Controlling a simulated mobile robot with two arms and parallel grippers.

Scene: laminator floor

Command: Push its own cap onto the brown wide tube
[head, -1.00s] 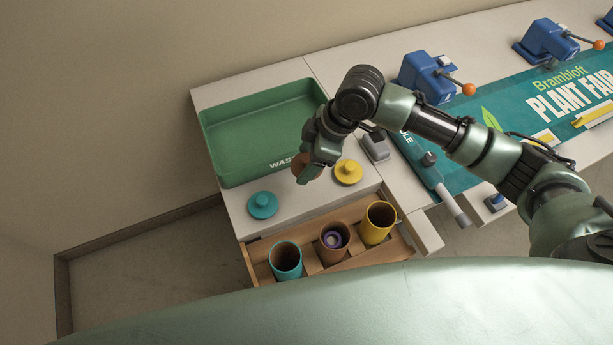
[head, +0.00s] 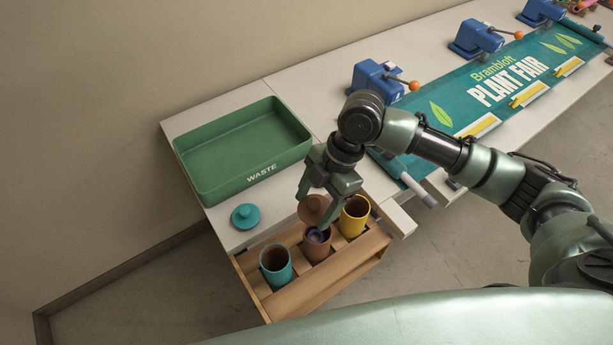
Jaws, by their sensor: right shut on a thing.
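The brown wide tube (head: 317,250) stands upright in the wooden drawer, between the teal and yellow tubes. Something purple and ring-shaped (head: 318,236) shows inside its mouth. My right gripper (head: 317,205) is shut on the brown cap (head: 313,209). It holds the cap above the brown tube, tilted and apart from it, toward the far side of the mouth. My left gripper is not in view.
The teal tube (head: 275,268) and yellow tube (head: 353,217) stand open close on either side. A teal cap (head: 245,216) lies on the table. A green waste tray (head: 243,150) stands behind. Blue clamps (head: 377,80) and a banner (head: 500,85) are to the right.

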